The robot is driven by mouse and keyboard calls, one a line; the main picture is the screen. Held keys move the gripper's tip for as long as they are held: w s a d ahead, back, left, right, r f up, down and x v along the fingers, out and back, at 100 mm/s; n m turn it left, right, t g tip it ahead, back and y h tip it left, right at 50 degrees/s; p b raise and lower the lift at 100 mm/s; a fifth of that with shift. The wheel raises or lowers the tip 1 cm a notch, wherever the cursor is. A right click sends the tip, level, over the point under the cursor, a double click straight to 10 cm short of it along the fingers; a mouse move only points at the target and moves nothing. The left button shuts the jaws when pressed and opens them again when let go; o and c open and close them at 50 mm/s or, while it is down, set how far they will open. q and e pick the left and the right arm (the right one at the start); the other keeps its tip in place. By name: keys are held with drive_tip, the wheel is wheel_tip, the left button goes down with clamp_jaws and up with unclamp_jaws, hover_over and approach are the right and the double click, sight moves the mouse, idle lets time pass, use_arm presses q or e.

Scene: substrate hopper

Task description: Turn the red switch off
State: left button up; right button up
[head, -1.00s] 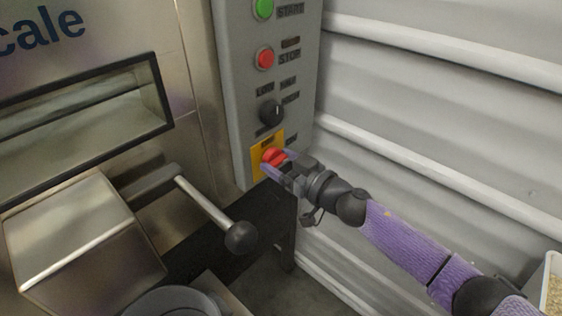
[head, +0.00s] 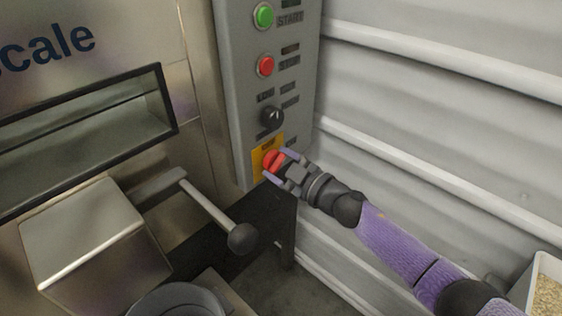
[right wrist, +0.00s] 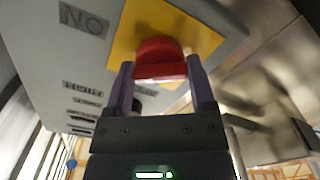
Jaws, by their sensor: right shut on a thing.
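The red switch (head: 272,160) sits on a yellow plate (head: 258,163) low on the grey control panel (head: 240,110). My right gripper (head: 277,165) is at the switch, with one finger on each side of the knob, shut on it. In the right wrist view the red knob (right wrist: 160,60) lies between the purple fingertips of my right gripper (right wrist: 160,75), against the yellow plate (right wrist: 130,30). The lettering by the switch is too small to read in the head view. My left gripper is not in view.
Above the switch are a black knob (head: 271,117), a red stop button (head: 265,66) and a green start button (head: 263,16). A lever with a black ball (head: 242,238) sticks out at lower left. A white ribbed wall (head: 430,130) stands close on the right.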

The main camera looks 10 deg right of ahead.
drive_tip(key=n, duration=0.2)
drive_tip(key=shift+n, duration=0.4)
drive_tip(key=n, duration=0.4)
drive_tip(key=shift+f, duration=0.1)
drive_tip(key=shift+n, duration=2.1)
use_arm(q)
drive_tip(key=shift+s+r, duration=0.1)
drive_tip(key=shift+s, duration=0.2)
